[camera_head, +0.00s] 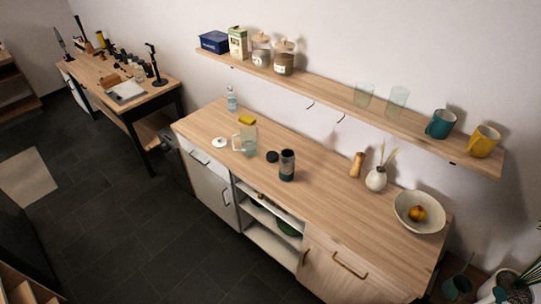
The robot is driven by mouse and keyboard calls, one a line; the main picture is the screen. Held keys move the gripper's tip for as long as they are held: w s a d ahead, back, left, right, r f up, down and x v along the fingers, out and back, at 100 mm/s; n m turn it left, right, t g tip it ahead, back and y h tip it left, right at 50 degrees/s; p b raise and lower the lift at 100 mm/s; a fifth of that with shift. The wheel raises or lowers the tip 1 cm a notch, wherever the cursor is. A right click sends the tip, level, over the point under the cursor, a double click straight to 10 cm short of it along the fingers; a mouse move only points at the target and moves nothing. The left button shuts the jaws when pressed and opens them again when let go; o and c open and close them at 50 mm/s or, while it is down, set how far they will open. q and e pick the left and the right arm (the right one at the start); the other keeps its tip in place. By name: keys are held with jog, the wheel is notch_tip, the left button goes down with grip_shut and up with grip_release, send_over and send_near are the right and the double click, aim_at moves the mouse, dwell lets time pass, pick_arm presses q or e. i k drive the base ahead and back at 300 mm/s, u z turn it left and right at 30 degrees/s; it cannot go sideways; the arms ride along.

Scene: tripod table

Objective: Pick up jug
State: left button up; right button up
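A clear glass jug (249,142) stands upright on the wooden countertop (330,168), left of the middle. Its handle points left in the picture. A yellow block-like thing (247,119) shows just behind its rim; I cannot tell whether they touch. Neither of my grippers is in view, and nothing touches the jug.
A dark cup (287,165), a black disc (272,156), a white disc (219,142) and a small bottle (231,99) are near the jug. A vase (376,178) and fruit bowl (419,212) stand right. A wall shelf (330,94) runs above. Dark floor (130,225) is open left.

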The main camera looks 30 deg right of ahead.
aim_at(244, 142)
jog(key=u, duration=0.3)
jog(key=i, duration=1.4)
jog(key=z, duration=0.3)
